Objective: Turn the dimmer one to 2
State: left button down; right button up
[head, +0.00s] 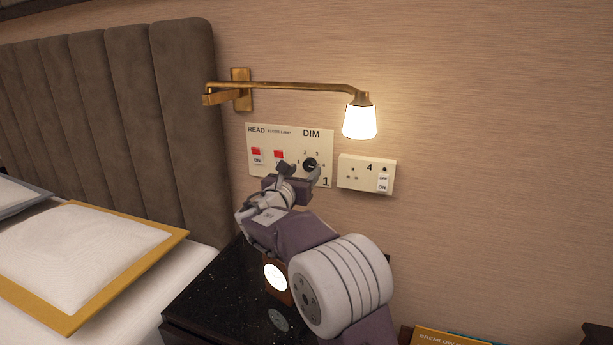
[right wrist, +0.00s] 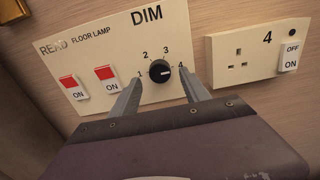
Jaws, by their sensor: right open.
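The dimmer is a round black knob (right wrist: 159,71) under the word DIM on a cream wall panel (right wrist: 60,62), with numbers 1 to 4 around it. Its white mark appears to point right, towards the 4. In the head view the knob (head: 310,164) shows just behind my right gripper (head: 300,173). In the right wrist view my right gripper (right wrist: 161,84) is open, with one finger at each side of the knob and gaps between. I cannot tell whether the fingertips reach the knob's depth. My left gripper is not in view.
Two red-and-white switches (right wrist: 106,79) sit left of the knob. A socket plate (head: 345,171) marked 4 is close on the right. A lit brass lamp (head: 300,87) hangs above. A dark bedside table (head: 215,291) with a lit item lies below; the bed is left.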

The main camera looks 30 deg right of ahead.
aim_at(310, 165)
jog(key=shift+x, duration=1.3)
grip_shut()
jog(key=shift+r+n+p, duration=0.2)
jog(key=shift+n+p, duration=0.3)
jog(key=shift+p, duration=0.2)
jog(key=n+p, duration=0.4)
jog(key=p, duration=0.2)
jog(key=n+p, duration=0.5)
jog(key=p, duration=0.2)
jog(key=shift+s+r+n, duration=0.1)
jog(key=shift+r+n, duration=0.15)
jog(key=shift+n, duration=0.05)
jog(key=n+p, duration=1)
jog(key=p, duration=0.4)
jog(key=shift+n, duration=0.3)
jog(key=shift+f+n+p, duration=0.2)
jog(key=shift+n+p, duration=1)
jog(key=shift+p, duration=0.2)
